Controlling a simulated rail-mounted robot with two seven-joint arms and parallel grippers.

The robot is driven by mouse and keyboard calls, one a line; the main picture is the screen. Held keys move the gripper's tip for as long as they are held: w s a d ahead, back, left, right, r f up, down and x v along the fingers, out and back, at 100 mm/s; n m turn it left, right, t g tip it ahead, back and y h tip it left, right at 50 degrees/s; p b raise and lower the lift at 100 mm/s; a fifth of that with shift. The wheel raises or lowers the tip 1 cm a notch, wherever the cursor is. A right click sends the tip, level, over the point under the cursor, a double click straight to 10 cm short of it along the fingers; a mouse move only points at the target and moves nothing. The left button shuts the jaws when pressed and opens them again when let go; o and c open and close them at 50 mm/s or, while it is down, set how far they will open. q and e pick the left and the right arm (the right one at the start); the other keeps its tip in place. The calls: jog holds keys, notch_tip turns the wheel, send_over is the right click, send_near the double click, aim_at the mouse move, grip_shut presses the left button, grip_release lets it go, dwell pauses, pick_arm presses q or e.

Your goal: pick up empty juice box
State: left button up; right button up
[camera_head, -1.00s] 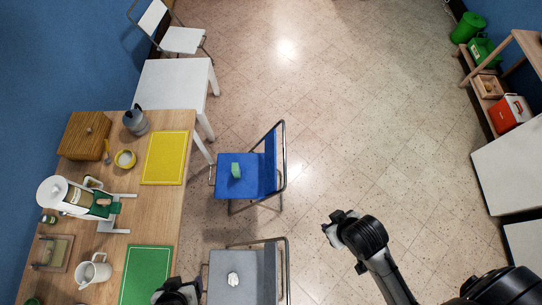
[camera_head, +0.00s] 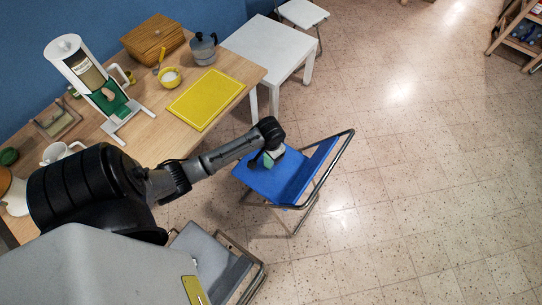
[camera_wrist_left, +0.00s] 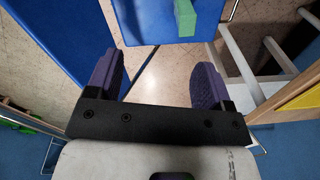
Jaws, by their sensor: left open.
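The juice box is the small green box on the seat of the blue chair. In the left wrist view the green box (camera_wrist_left: 186,17) lies beyond my fingertips at the top edge, partly cut off. My left gripper (camera_wrist_left: 155,72) is open, with nothing between its two fingers. In the head view my left arm reaches over the table side, and the left gripper (camera_head: 274,155) is above the blue seat. There it covers part of the green box (camera_head: 267,161). Whether they touch cannot be told from the head view; the wrist view shows them apart. My right gripper is out of view.
The blue chair (camera_head: 290,182) has a metal frame and backrest on its right. A wooden table (camera_head: 143,123) with a yellow board (camera_head: 205,99) and kitchen things stands left. A white table (camera_head: 268,50) is behind, a grey chair (camera_head: 208,258) in front.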

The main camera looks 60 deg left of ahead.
aim_at(270, 159)
pick_arm(q)
jog(key=w+a+f+n+b, duration=0.1)
jog(key=a+f+b, duration=0.2)
jog(key=f, duration=0.3)
jog(key=w+a+f+n+b, duration=0.1)
jog(key=w+a+f+b, duration=0.1)
jog(key=f+b, duration=0.4)
jog(key=w+a+f+n+b, duration=0.1)
jog(key=w+a+f+b, duration=0.1)
jog(key=a+f+b, duration=0.2)
jog(key=shift+a+f+g+h, duration=0.15)
jog(key=shift+a+f, duration=0.1)
jog(key=shift+f, duration=0.55)
jog(key=shift+a+f+g+h, duration=0.15)
jog(key=shift+a+f, duration=0.05)
jog(key=shift+f, duration=0.55)
notch_tip(270, 159, down, 5)
jog(key=b, duration=0.3)
jog(key=shift+s+b, duration=0.1)
jog(key=shift+b, duration=0.25)
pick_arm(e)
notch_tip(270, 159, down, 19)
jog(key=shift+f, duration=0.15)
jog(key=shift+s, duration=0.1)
pick_arm(q)
jog(key=c, duration=1)
